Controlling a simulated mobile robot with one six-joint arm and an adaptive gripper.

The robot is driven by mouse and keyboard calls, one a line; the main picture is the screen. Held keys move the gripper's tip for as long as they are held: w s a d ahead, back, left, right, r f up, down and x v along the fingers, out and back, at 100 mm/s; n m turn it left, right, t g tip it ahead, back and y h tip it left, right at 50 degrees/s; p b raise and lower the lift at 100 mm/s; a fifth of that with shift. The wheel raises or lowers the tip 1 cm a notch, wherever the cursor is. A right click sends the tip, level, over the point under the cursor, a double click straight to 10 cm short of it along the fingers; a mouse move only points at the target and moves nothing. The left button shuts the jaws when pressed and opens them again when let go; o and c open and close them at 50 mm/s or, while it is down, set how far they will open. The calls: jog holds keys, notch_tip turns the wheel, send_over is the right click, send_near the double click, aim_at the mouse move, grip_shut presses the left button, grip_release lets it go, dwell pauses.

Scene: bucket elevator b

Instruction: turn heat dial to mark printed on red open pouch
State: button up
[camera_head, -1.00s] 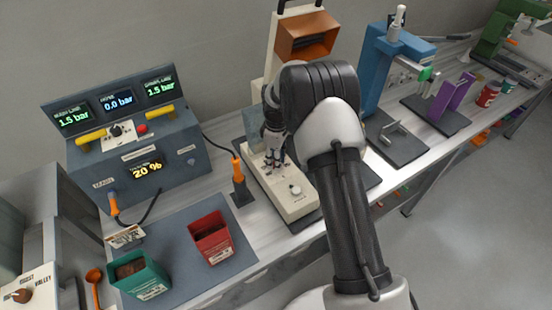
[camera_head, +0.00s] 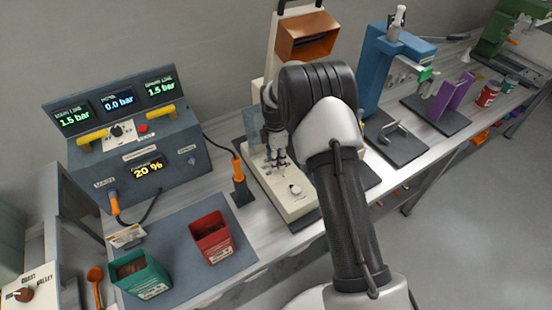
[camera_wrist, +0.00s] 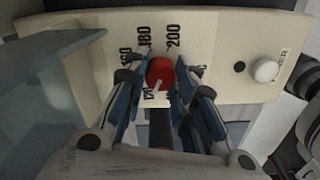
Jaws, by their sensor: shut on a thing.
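The heat dial (camera_wrist: 160,70) is a round red knob with a white pointer line on a cream panel. Marks 160, 180 and 200 are printed above it, with another partly hidden mark below left. The pointer slants down and left. My gripper (camera_wrist: 158,80) is shut on the dial, one blue-padded finger on each side. In the head view my gripper (camera_head: 278,158) reaches down at the cream machine (camera_head: 295,203). The red open pouch (camera_head: 211,238) stands on the grey mat with dark contents. Its printed label is too small to read.
A green pouch (camera_head: 140,274) stands left of the red one. A white knob (camera_wrist: 265,70) sits right of the dial. An orange-handled tool (camera_head: 238,170) stands close left of the machine. A blue press (camera_head: 375,65) stands to its right.

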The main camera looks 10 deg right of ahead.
dwell(0.4)
jog(key=o, duration=1.1)
notch_tip(320, 180, up, 12)
jog(key=shift+w+r, duration=0.1)
jog(key=shift+w, duration=0.05)
